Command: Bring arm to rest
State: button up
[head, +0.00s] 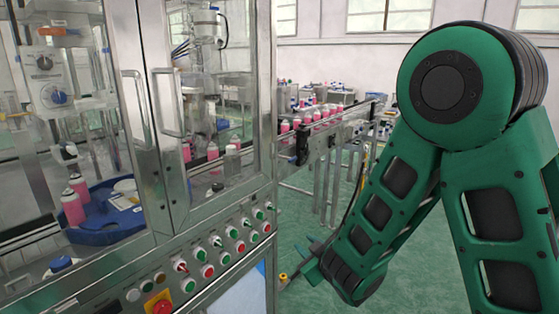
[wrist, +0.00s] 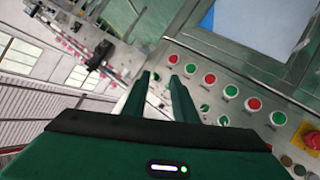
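My green arm (head: 400,190) is bent, with its elbow high at the right of the head view and its forearm running down to the left. My gripper (wrist: 159,78) shows in the wrist view with its two green fingers apart and nothing between them. In the head view the wrist end hangs low, just right of the machine's control panel (head: 226,248), and its fingertips are hard to make out. The panel's red and green buttons also show beyond the fingers in the wrist view (wrist: 236,92). I cannot tell the exact distance to them.
A glass-doored machine (head: 158,120) with a metal frame fills the left. Inside are pink cans (head: 72,208) and a blue turntable (head: 100,236). A conveyor (head: 340,118) with several pink cans runs back to the right. Green floor (head: 300,208) is open between machine and arm.

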jog(key=s+d+r+m+g+h, duration=0.1)
jog(key=s+d+m+g+h, duration=0.15)
jog(key=d, duration=0.65)
jog(key=s+d+r+m+g+h, duration=0.1)
jog(key=s+d+m+g+h, duration=0.15)
jog(key=d, duration=0.65)
jog(key=s+d+r+m+g+h, duration=0.15)
jog(key=s+d+m, duration=0.25)
jog(key=d, duration=0.6)
jog(key=s+d+r+m+g+y, duration=0.1)
jog(key=s+d+r+m+g, duration=0.1)
jog(key=s, duration=1.1)
jog(key=s+d+r+m+g+y, duration=0.1)
jog(key=s+d+r+m+g, duration=0.1)
jog(key=s, duration=1.2)
jog(key=d+m+g, duration=0.1)
jog(key=m+g, duration=0.1)
jog(key=shift+s+d+r+m+y, duration=0.15)
jog(key=shift+s+m+y, duration=0.05)
jog(key=shift+m+y, duration=0.15)
jog(key=shift+g, duration=0.25)
